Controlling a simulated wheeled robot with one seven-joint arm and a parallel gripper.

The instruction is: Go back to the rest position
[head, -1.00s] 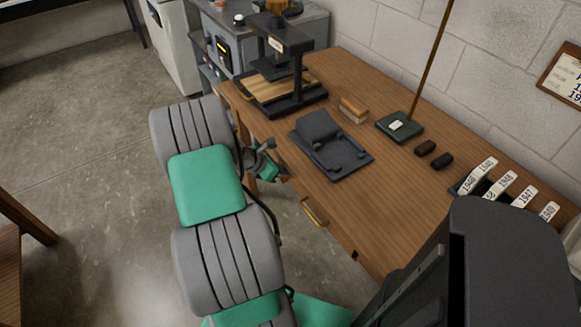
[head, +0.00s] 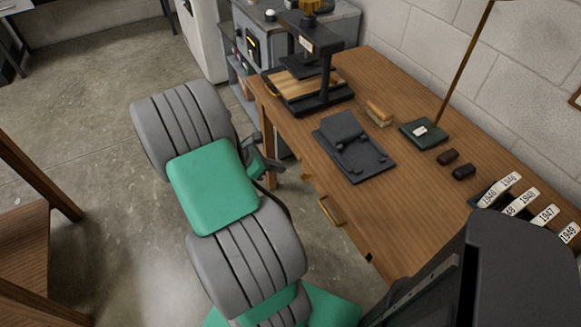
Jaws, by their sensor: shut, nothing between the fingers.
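My arm, grey ribbed joints with green covers, stands over the floor to the left of the wooden workbench (head: 405,210). My gripper (head: 271,166) shows only partly behind the arm, near the bench's left leg and below the level of its top. It is shut and holds nothing that I can see. Part of it is hidden by the arm, and I cannot tell whether it touches the leg.
On the bench are a black press (head: 322,75), a dark flat device (head: 353,147), a brush (head: 379,113), a green lamp base (head: 424,133) and a rack of year cards (head: 510,200). A wooden table (head: 30,240) stands at left. Bare floor (head: 80,110) lies between.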

